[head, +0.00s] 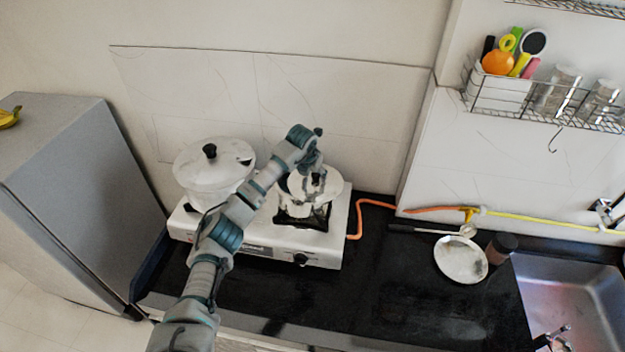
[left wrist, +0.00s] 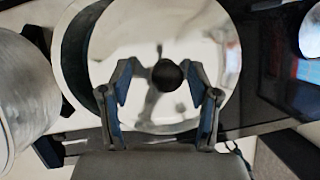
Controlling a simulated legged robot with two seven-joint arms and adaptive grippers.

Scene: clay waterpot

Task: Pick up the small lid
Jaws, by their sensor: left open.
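The small lid (head: 303,186) is shiny metal with a black knob and sits on a small pot on the right burner of the white stove. In the left wrist view the small lid (left wrist: 200,30) fills the middle, with its round black knob (left wrist: 167,75) near the centre. My left gripper (head: 316,174) is above the lid. In the left wrist view its open fingers (left wrist: 160,72) stand on either side of the knob, with gaps on both sides. Finger height against the knob is hard to judge. My right gripper does not show clearly.
A larger lidded pot (head: 212,178) stands on the left burner of the stove (head: 265,252). A metal pan (head: 461,261) and a dark-topped jar (head: 500,249) lie right, near the sink (head: 575,295). An orange hose (head: 360,215) runs behind. The black counter (head: 390,290) is clear between.

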